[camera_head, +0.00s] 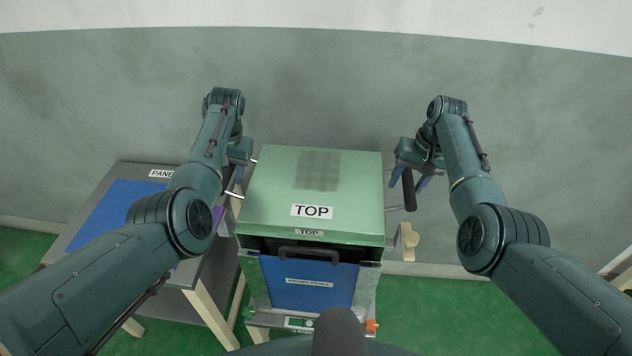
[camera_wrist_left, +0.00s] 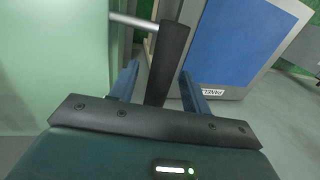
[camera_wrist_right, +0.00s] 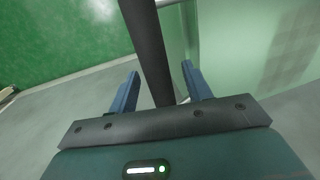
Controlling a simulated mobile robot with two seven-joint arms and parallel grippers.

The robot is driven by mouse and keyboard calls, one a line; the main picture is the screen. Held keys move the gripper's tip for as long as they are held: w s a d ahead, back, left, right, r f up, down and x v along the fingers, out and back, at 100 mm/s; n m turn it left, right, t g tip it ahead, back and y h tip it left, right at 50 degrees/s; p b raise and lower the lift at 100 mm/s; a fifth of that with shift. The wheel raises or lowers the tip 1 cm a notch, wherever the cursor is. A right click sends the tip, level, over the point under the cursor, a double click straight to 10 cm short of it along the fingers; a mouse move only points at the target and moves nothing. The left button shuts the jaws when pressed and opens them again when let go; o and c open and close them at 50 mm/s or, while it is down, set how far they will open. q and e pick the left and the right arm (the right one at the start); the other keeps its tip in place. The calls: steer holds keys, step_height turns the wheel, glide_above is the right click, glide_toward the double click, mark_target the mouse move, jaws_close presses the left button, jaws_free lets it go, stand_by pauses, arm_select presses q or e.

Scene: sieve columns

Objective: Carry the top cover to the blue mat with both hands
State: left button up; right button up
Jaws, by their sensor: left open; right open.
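The top cover (camera_head: 270,195) is a pale green box lid labelled TOP, sitting on the machine in the centre of the head view. A dark bar handle stands out from each side on metal rods. My left gripper (camera_head: 234,178) is open at the left handle, mostly hidden by my arm; in the left wrist view the handle (camera_wrist_left: 168,60) lies between its fingers. My right gripper (camera_head: 408,180) is open, with the right handle (camera_wrist_right: 148,45) between its fingers in the right wrist view. Neither grips. The blue mat (camera_head: 110,212) lies on the left table.
The grey side table (camera_head: 125,175) carries a PANEL label and stands close left of the machine. The blue front panel (camera_head: 305,283) with a black handle sits below the cover. Green floor lies open to the right.

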arm_select(q)
steer(key=shift+f, duration=0.3)
arm_select(e)
steer(key=shift+f, duration=0.35)
arm_select(q)
jaws_close()
arm_select(e)
jaws_close()
arm_select(q)
steer(key=shift+r, duration=0.1)
arm_select(e)
steer(key=shift+r, duration=0.15)
stand_by(0.5)
